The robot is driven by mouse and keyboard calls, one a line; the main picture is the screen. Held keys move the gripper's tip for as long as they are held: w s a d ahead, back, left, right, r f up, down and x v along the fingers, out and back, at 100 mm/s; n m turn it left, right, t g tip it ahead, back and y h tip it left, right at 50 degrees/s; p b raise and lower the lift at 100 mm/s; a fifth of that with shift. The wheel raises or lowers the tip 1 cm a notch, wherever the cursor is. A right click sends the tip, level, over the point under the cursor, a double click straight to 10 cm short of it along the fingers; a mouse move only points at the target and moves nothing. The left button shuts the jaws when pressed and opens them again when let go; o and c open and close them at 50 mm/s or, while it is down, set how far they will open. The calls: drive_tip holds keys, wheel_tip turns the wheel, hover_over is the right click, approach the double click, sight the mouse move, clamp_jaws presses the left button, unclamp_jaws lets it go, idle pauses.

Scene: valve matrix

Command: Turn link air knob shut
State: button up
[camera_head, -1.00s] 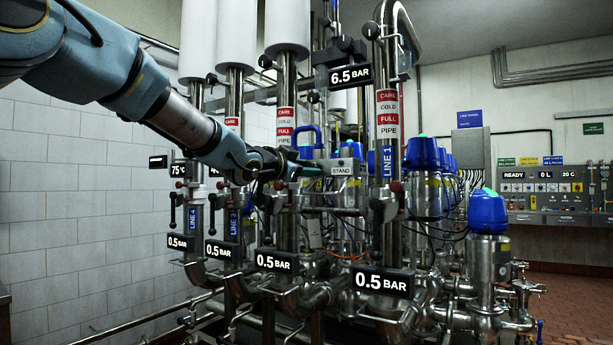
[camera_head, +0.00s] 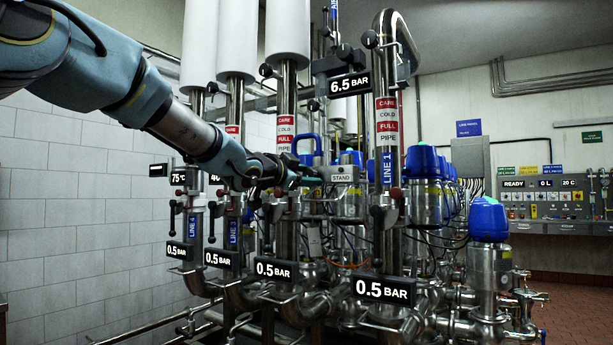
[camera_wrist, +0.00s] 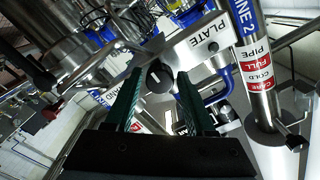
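A black round knob (camera_wrist: 159,76) with a pale mark on its face shows in the wrist view, between and just beyond my fingertips. I take it as the link air knob, but I read no label naming it. My gripper (camera_wrist: 158,84) is open, with one dark green finger on each side of the knob; contact cannot be told. In the head view my gripper (camera_head: 298,178) reaches in among the pipes, left of the STAND sign (camera_head: 344,175). The knob cannot be made out there, and my gripper and the pipes crowd that spot.
In the wrist view, the PLATE sign (camera_wrist: 208,44) is close on the right, with the LINE 2 pipe (camera_wrist: 258,75) beyond. In the head view, the LINE 1 pipe (camera_head: 388,170) stands right of my gripper. A control panel (camera_head: 545,198) is on the far right wall.

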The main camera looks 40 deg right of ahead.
drive_tip(key=shift+o, duration=1.2)
drive_tip(key=shift+a, duration=0.1)
drive_tip(key=v, duration=1)
drive_tip(key=shift+a, duration=0.3)
drive_tip(key=w+a+f+n+t+y+p, duration=0.2)
drive_tip(key=w+a+f+n+t+y, duration=0.45)
drive_tip(key=w+a+f, duration=0.55)
drive_tip(key=w+a+f+n+g+y+p, duration=0.1)
drive_tip(key=w+a+f+n+y, duration=0.15)
drive_tip(key=a+f, duration=0.4)
drive_tip(key=w+a+f+n+g+y, duration=0.1)
drive_tip(key=a+f+n+y, duration=0.25)
drive_tip(key=a, duration=0.55)
drive_tip(key=s+a+f+n+g+y+p, duration=0.1)
drive_tip(key=s+a+f+n+g, duration=0.1)
drive_tip(key=a, duration=0.5)
drive_tip(key=s+a+f+n+g+y+p, duration=0.1)
drive_tip(key=s+a+f+n+g+y, duration=0.1)
drive_tip(key=s+a+f, duration=0.4)
drive_tip(key=s+a+f+n+g+y+p, duration=0.1)
drive_tip(key=s+a+f+n+g, duration=0.2)
drive_tip(key=s+a+f+n, duration=0.2)
drive_tip(key=s+a, duration=0.2)
drive_tip(key=a, duration=0.1)
drive_tip(key=shift+s+y, duration=0.2)
drive_tip(key=shift+y, duration=0.15)
